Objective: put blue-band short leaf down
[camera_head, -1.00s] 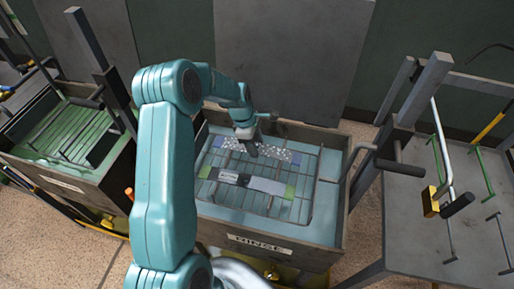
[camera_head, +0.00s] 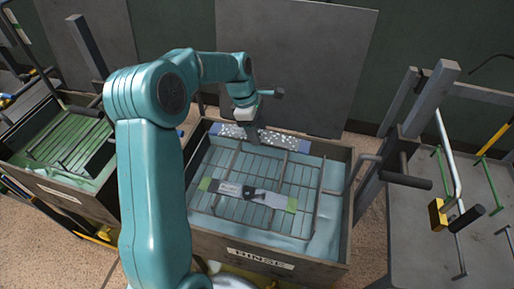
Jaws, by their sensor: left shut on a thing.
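The blue-band short leaf (camera_head: 276,139) is a speckled grey strip with blue ends, seen near the back wall of the RINSE tank. My left gripper (camera_head: 253,134) comes down on it from above and is shut on it around its middle. The leaf appears raised above the rack, but its exact height is hard to tell. The gripper's fingertips hide a small part of it. My right gripper is not in view.
A green-ended leaf (camera_head: 262,197) lies across the wire rack (camera_head: 240,213) in the RINSE tank (camera_head: 345,200). A green-lined tank (camera_head: 60,190) stands at left. A grey table with hanging hooks and a post (camera_head: 425,105) stands at right.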

